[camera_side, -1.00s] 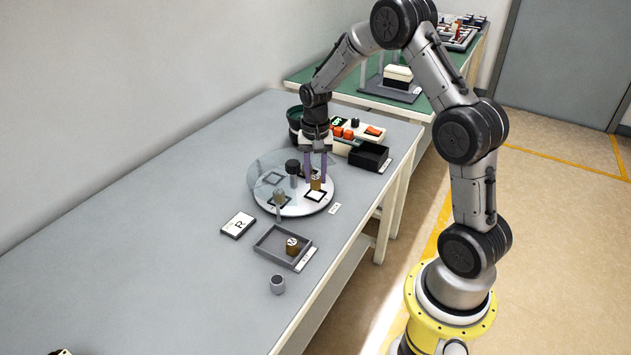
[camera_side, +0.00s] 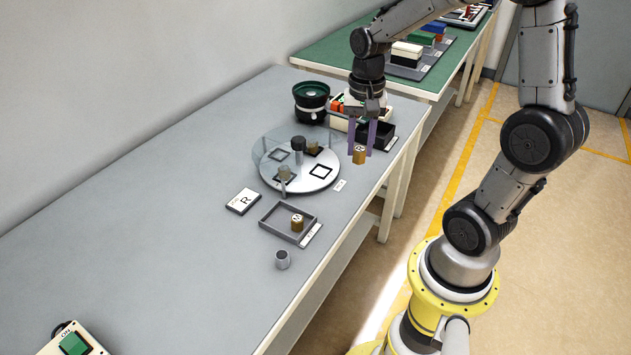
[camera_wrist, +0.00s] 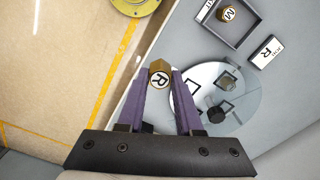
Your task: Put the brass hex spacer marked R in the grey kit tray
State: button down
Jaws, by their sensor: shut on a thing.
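My gripper (camera_side: 362,136) is shut on the brass hex spacer marked R (camera_side: 359,155). In the wrist view the spacer (camera_wrist: 159,75) sits between the purple fingertips (camera_wrist: 160,82), with its R label facing the camera. The side view shows it held in the air near the table's right edge, to the right of the turntable. The grey kit tray (camera_side: 268,231) lies on the table, lower left of the gripper. Another brass spacer, marked M in the wrist view (camera_wrist: 228,15), stands inside that tray (camera_side: 297,222).
A round white turntable (camera_side: 318,182) with a clear cover stands behind the tray; a brass piece (camera_side: 312,148) is on it. A card marked R (camera_side: 243,201) and a small grey cup (camera_side: 282,259) flank the tray. A black bin (camera_side: 377,134) is behind the gripper.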

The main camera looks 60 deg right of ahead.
jog(key=shift+s+a+f+m, duration=0.1)
jog(key=shift+a+m, duration=0.2)
jog(key=shift+m, duration=0.1)
jog(key=a+f+n, duration=0.1)
jog(key=a+n, duration=0.1)
jog(key=a, duration=1)
jog(key=w+f, duration=0.1)
jog(key=w, duration=0.2)
jog(key=w+f, duration=0.2)
jog(key=w, duration=0.1)
jog(key=w+f, duration=0.1)
jog(key=w, duration=0.2)
jog(key=shift+w+a+f, duration=0.15)
jog(key=shift+f, duration=0.1)
send_over(278, 218)
jog(key=f, duration=0.4)
jog(key=shift+s+f, duration=0.35)
jog(key=shift+f, duration=0.05)
jog(key=shift+w+f, duration=0.25)
jog(key=shift+f, duration=1.55)
jog(key=shift+f, duration=0.2)
